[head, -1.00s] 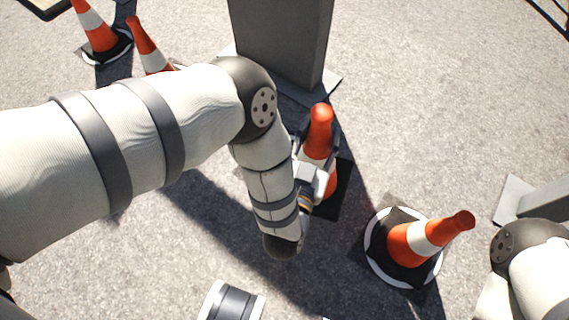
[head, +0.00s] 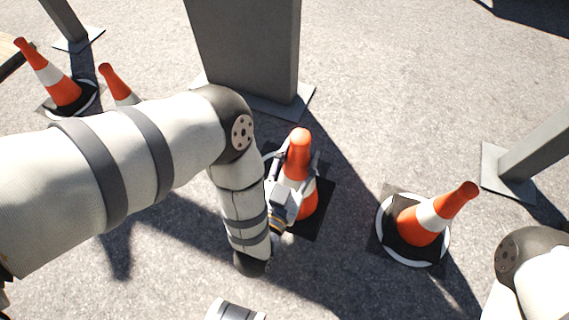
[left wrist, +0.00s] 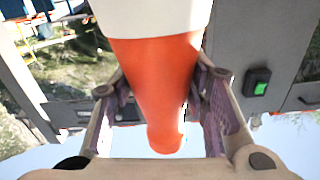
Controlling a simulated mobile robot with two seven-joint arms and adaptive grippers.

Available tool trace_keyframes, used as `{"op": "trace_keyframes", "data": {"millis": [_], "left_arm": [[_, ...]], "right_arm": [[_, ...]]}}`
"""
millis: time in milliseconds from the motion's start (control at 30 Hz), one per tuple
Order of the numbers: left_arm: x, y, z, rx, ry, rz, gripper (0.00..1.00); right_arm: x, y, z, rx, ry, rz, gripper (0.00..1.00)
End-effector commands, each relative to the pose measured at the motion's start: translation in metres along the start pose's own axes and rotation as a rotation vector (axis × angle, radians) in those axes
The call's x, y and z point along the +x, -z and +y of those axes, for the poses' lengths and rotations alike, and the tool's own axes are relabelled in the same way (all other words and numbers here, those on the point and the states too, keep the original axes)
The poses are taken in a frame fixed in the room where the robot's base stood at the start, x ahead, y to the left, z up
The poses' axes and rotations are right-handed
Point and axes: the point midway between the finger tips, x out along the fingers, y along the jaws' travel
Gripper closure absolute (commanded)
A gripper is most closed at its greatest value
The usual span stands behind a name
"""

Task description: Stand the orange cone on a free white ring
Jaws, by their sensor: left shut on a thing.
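My left gripper (head: 293,182) is shut on an orange cone (head: 299,150) with a white band and dark square base, at the middle of the head view. In the left wrist view the cone (left wrist: 160,80) fills the space between the two fingers (left wrist: 160,110). The cone looks about upright; I cannot tell whether its base touches the ground. A pale curved edge (head: 270,150) shows just left of it, mostly hidden by my arm; it may be a white ring. My right gripper is out of view; only part of that arm shows at lower right.
Another cone (head: 430,222) stands on a white ring (head: 444,249) at right. A cone (head: 55,80) stands on a ring at far left; beside it another cone (head: 115,84) has its base hidden by my arm. Grey posts (head: 245,50) and (head: 530,160) stand behind. Pavement upper right is clear.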

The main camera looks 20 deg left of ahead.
Motion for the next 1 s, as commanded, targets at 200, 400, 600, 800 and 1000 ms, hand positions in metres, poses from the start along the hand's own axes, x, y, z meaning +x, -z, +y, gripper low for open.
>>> {"op": "trace_keyframes", "data": {"millis": [200,400,600,800,1000], "left_arm": [[0.027,-0.019,-0.018,0.000,0.002,0.003,1.00],[0.058,-0.040,-0.039,0.000,0.002,0.001,1.00],[0.083,-0.075,-0.054,0.000,0.001,-0.002,1.00],[0.098,-0.092,-0.063,-0.001,0.001,0.002,1.00],[0.106,-0.103,-0.068,-0.001,0.002,0.003,1.00]], "right_arm": [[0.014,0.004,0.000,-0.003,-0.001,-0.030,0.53],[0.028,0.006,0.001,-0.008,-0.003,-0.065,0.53],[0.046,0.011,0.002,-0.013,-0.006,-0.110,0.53],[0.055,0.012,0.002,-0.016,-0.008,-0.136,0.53],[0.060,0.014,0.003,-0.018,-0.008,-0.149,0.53]]}}
